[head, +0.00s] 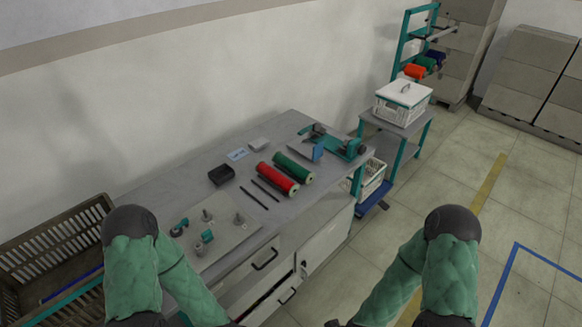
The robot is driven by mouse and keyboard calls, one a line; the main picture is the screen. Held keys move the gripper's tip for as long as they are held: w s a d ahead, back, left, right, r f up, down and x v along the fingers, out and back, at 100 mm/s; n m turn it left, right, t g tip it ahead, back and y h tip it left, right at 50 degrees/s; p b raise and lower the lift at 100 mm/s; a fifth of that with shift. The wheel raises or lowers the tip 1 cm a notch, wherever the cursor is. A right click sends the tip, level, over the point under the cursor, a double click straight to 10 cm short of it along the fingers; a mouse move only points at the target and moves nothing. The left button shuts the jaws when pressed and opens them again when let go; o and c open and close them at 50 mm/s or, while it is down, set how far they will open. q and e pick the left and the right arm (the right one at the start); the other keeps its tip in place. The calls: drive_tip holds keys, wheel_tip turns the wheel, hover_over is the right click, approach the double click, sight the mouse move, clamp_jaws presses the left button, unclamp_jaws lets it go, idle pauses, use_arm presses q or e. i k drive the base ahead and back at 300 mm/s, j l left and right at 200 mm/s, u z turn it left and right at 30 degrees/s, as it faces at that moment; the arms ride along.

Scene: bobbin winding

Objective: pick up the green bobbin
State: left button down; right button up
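A green bobbin (293,168) lies on its side on the grey workbench (150,187), with a pale end facing the front edge. A red bobbin (277,179) lies close beside it on the left, roughly parallel. Both of my green-sleeved arms show at the bottom of the head view, with their forearms running down toward the lower middle. My grippers are cut off by the bottom edge, so their state is hidden. Nothing touches the green bobbin from above.
Two dark rods (254,198) lie left of the red bobbin. A teal winding device (345,148) stands behind right. A black box (221,175) and a plate with small fittings (224,238) are left. A white lidded crate (402,100) stands on a side stand. Floor at right is clear.

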sight(301, 173)
drive_tip(key=i+l+u, duration=0.1)
drive_tip(key=u, duration=0.5)
drive_tip(key=i+l+u, duration=0.3)
drive_tip(key=l, duration=0.35)
drive_tip(key=l+u, duration=0.25)
drive_tip(key=l, duration=0.4)
drive_tip(key=l+u, duration=0.3)
drive_tip(key=l, duration=0.4)
drive_tip(key=l+u, duration=0.25)
drive_tip(key=l, duration=1.55)
drive_tip(key=j+u, duration=0.2)
drive_tip(key=j, duration=0.2)
